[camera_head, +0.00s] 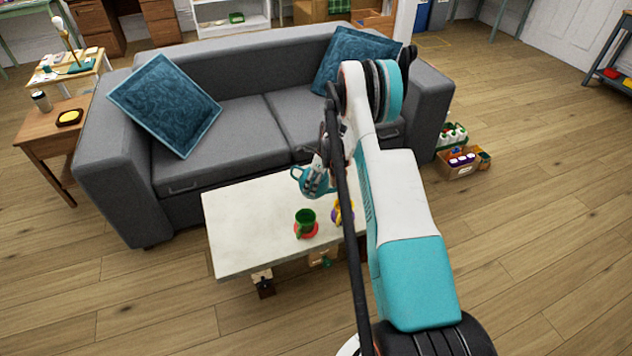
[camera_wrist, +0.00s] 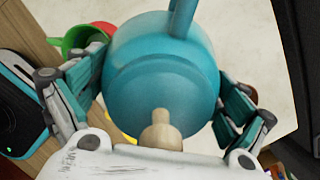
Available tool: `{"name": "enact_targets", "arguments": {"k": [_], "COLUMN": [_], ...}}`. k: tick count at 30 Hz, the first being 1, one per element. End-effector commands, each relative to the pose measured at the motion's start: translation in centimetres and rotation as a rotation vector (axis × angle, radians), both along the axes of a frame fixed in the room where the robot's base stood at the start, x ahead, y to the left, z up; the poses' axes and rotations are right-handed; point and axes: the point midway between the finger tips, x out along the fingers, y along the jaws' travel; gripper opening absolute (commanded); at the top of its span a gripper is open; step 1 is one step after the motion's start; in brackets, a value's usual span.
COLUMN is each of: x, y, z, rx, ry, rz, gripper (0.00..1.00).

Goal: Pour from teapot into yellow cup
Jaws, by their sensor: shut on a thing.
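A teal teapot (camera_head: 312,182) is held above the white coffee table, and it fills the middle of the wrist view (camera_wrist: 160,75) with its wooden knob towards the camera. My gripper (camera_wrist: 162,95) is shut on the teapot, one finger on each side of its body. A yellow and purple item (camera_head: 344,212), probably the yellow cup, stands on the table, partly hidden behind my arm. In the wrist view only a small yellow patch (camera_wrist: 120,133) shows beneath the teapot. I cannot tell how far the teapot is tilted.
A green cup (camera_head: 305,217) stands on a red saucer (camera_head: 313,233) left of the yellow item. The left part of the coffee table (camera_head: 235,230) is bare. A grey sofa (camera_head: 238,140) stands close behind it. Crates with bottles (camera_head: 462,163) are on the floor at right.

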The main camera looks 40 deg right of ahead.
Motion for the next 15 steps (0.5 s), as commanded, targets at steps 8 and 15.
{"name": "enact_targets", "arguments": {"k": [8, 15], "x": [-0.1, 0.0], "y": [-0.1, -0.1], "z": [0.8, 1.5], "rx": [0.042, 0.078], "ry": [-0.065, -0.119], "rz": [-0.001, -0.001], "gripper": [0.35, 0.35]}}
